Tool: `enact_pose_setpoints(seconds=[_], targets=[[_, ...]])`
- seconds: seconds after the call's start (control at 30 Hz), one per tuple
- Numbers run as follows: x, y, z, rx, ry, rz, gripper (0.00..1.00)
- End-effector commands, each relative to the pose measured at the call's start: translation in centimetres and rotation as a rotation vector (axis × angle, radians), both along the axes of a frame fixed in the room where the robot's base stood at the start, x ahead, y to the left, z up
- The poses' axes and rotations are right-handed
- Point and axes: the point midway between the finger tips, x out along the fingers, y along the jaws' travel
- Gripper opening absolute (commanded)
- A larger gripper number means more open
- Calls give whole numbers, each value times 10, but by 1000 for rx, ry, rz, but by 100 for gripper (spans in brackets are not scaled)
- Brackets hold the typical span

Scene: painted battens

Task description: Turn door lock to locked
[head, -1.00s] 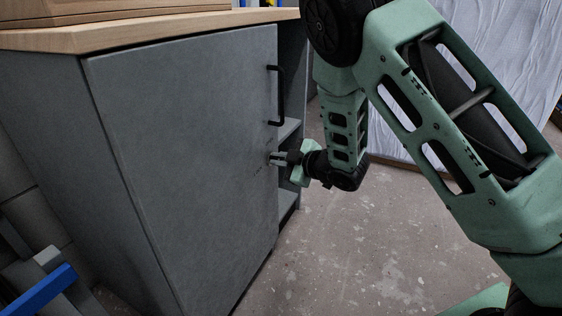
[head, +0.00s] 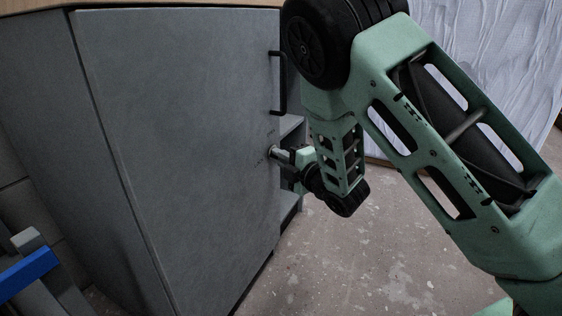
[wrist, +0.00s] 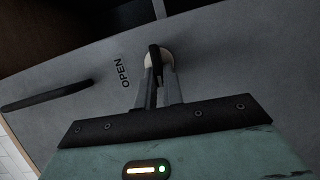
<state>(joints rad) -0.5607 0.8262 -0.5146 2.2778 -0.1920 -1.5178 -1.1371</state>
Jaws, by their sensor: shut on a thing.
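The grey cabinet door (head: 180,150) fills the left of the head view. Its lock is a pale round disc (wrist: 148,60) with a dark thumb-turn (wrist: 154,62), near the door's edge. The word OPEN is printed to the left of the lock in the wrist view. My gripper (wrist: 163,92) is shut on the thumb-turn, with a finger on each side of it. In the head view my gripper (head: 277,152) meets the door at the lock, below the handle. The lock itself is mostly hidden there, so its exact angle is unclear.
A black bar handle (head: 283,82) stands out from the door above the lock; it also shows in the wrist view (wrist: 45,95). Open shelves (head: 290,128) show past the door's edge. Blue and grey battens (head: 28,272) lie at lower left. The floor (head: 330,265) at right is bare.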

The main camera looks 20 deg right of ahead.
Motion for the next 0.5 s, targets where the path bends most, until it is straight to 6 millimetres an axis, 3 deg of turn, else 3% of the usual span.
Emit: enact_pose_setpoints(seconds=[0.5], targets=[[1,1,-1,-50,-53,2,0]])
